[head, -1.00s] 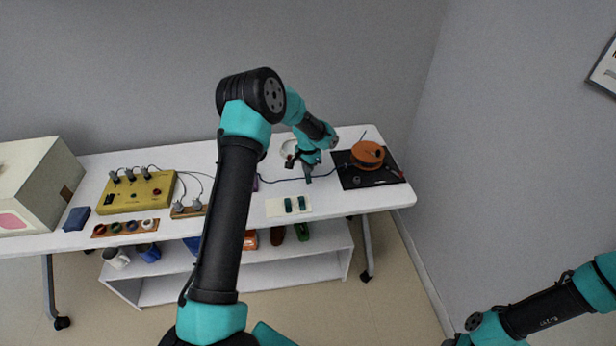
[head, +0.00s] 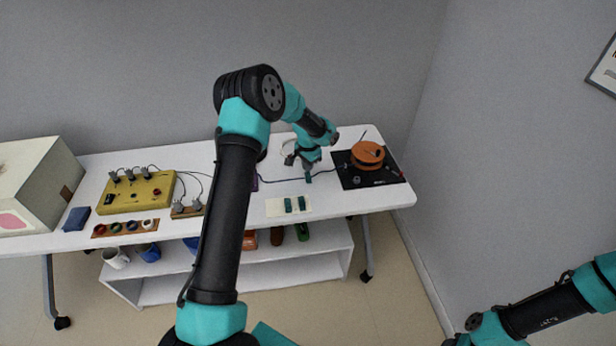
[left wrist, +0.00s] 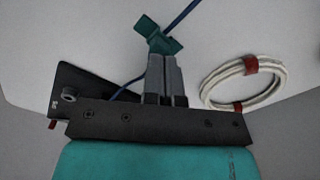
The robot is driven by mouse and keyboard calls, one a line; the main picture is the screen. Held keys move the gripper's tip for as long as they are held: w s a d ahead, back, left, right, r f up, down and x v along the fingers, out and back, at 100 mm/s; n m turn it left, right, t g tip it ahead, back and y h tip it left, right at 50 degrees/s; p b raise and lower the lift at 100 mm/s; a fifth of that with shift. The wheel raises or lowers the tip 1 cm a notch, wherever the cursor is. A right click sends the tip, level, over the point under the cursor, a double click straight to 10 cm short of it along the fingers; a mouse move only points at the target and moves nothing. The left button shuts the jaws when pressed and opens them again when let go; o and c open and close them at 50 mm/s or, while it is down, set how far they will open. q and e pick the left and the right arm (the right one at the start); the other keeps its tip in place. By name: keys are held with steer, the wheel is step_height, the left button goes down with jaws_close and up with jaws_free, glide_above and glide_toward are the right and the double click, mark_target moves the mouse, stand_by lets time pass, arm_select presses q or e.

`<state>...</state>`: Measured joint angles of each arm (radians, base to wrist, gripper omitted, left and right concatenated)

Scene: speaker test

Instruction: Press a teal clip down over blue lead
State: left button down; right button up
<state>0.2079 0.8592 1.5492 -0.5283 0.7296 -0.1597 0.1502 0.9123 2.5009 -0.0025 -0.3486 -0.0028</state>
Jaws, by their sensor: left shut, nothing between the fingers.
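My left gripper (head: 307,171) is over the table's right half, pointing down. In the left wrist view its two grey fingers (left wrist: 164,62) are shut together with nothing between them. A teal clip (left wrist: 157,36) is just beyond the fingertips, on the line of the blue lead (left wrist: 183,17). I cannot tell whether the fingertips touch the clip or whether it is fully seated. In the head view the lead (head: 275,181) looks dark and runs across the table. Two more teal clips (head: 288,205) (head: 302,203) lie on a pale card (head: 273,208). My right gripper is out of view.
An orange spool (head: 368,153) sits on a black mat (head: 350,181) at the right. A white cable coil with red ties (left wrist: 247,82) lies near the left gripper. A yellow box (head: 137,194) with wires stands at the left. A shelf (head: 180,287) is below.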

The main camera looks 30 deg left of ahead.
arm_select(q)
step_height(320, 180, up, 6)
steer(key=shift+r, duration=0.2)
stand_by(0.7)
stand_by(0.3)
